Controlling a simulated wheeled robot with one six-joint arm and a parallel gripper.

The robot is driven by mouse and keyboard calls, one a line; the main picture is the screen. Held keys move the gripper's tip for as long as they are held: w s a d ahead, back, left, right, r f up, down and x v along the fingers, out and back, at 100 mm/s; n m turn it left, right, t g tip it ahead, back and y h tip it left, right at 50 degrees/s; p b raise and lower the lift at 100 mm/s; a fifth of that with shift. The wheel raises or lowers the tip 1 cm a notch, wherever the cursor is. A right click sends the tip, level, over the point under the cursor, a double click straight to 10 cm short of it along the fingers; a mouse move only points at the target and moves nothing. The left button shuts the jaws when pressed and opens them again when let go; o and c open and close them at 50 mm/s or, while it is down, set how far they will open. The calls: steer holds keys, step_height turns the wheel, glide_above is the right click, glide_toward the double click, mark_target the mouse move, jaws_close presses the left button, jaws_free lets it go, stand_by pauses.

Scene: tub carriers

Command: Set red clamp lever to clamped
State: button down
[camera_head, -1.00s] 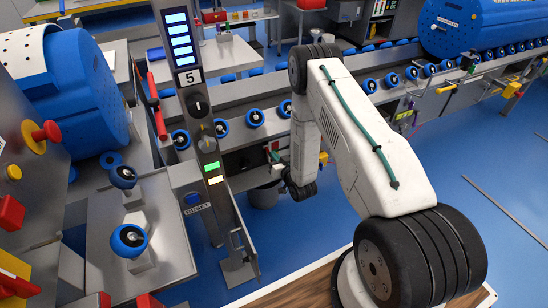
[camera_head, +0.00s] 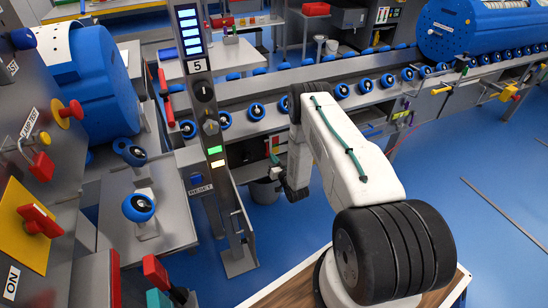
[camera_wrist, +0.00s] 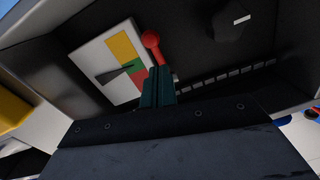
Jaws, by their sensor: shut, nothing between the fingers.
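A lever with a red ball knob (camera_wrist: 151,38) stands just beyond my fingertips in the wrist view, in front of a plate (camera_wrist: 112,60) with yellow, green and red fields and a dark pointer. I take it for the red clamp lever, but no label shows. My gripper (camera_wrist: 158,82) has teal fingers close together, empty, their tips beside the lever's stem. I cannot tell whether they touch it. The lever's lower part is hidden by the fingers. In the head view my gripper (camera_head: 276,157) is small, at the dark recess under the conveyor, right of the column marked 5.
The column (camera_head: 205,110) carries lights and knobs. A conveyor (camera_head: 290,95) with blue rollers runs behind my arm. A yellow plate with a red switch (camera_head: 40,220) is at the left. A black knob (camera_wrist: 238,20) is near the lever.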

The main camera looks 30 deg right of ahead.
steer(key=shift+w+d+f, duration=0.25)
steer(key=shift+w+f, duration=0.9)
steer(key=shift+f, duration=0.05)
steer(key=shift+w+d+f, duration=0.1)
steer(key=shift+w+d, duration=0.05)
steer(key=shift+w, duration=0.95)
steer(key=shift+s+f, duration=0.1)
steer(key=shift+s, duration=0.4)
steer(key=s+f, duration=0.9)
steer(key=f, duration=0.1)
steer(key=shift+a, duration=0.2)
